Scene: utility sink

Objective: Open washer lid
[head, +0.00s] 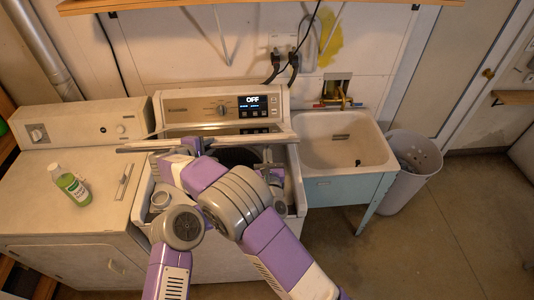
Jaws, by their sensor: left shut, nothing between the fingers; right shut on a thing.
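The white washer (174,107) stands in the middle, with "OFF" on its display (253,105). Its lid (243,141) is raised and seen nearly edge-on as a long thin bar below the control panel. Part of the dark drum opening (236,157) shows beneath it. My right gripper (191,146) is at the lid's edge, left of its middle, and is shut on it; my own wrist hides much of the contact. My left gripper (270,166) is over the opening below the lid, right of the other gripper. It is shut and empty, partly hidden by my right arm.
A dryer (65,215) stands left of the washer, with a bottle of green liquid (71,186) on top. A utility sink (345,150) is close on the right, then a grey bin (412,165). A shelf (150,5) runs above. Floor at the right is clear.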

